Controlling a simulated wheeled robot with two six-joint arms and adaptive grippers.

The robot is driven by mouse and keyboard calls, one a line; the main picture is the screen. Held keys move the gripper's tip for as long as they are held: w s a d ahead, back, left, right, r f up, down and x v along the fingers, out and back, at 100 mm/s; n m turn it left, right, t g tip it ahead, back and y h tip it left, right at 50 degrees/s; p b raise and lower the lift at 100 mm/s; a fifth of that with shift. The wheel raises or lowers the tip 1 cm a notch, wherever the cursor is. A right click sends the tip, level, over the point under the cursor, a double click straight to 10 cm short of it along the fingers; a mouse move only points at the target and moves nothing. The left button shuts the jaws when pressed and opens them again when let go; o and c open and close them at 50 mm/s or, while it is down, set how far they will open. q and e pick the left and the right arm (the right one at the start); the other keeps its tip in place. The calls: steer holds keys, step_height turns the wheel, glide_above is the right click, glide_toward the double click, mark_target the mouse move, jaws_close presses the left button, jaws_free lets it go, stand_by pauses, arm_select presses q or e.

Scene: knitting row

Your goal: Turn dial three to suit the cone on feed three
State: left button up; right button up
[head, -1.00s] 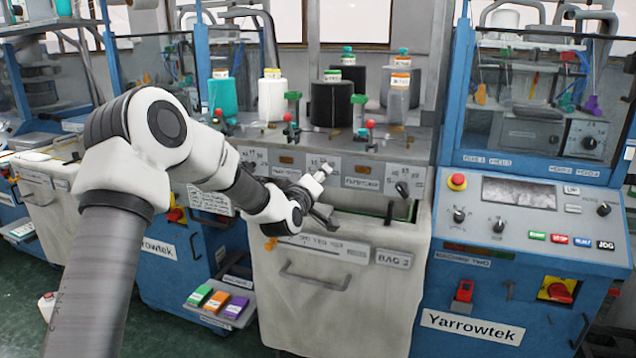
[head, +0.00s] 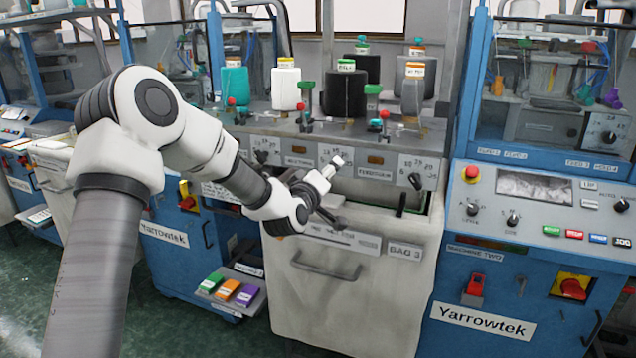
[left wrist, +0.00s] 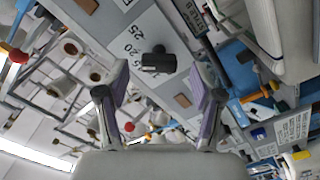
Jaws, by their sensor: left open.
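A row of yarn cones stands on the shelf: teal (head: 235,84), white (head: 285,88), black (head: 343,92) and grey (head: 412,95) in front. Their labels are too small to read. The panel below carries black dials, one at the left (head: 262,155) and one at the right (head: 415,181). My left gripper (head: 335,170) is at the middle scale plate and hides its dial in the head view. In the left wrist view a black dial knob (left wrist: 158,62) lies beyond and between the open fingertips (left wrist: 163,88), apart from both. The scale beside it reads 20 and 25. My right gripper is not in view.
Red-topped and green-topped posts (head: 303,110) stand along the shelf edge above the dials. A cream fabric bin (head: 340,310) hangs below the panel. A blue Yarrowtek machine (head: 490,270) is at the right. Coloured blocks (head: 228,290) sit on a low ledge at the left.

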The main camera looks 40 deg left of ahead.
arm_select(q)
steer(key=v, duration=0.8)
steer(key=shift+s, duration=0.35)
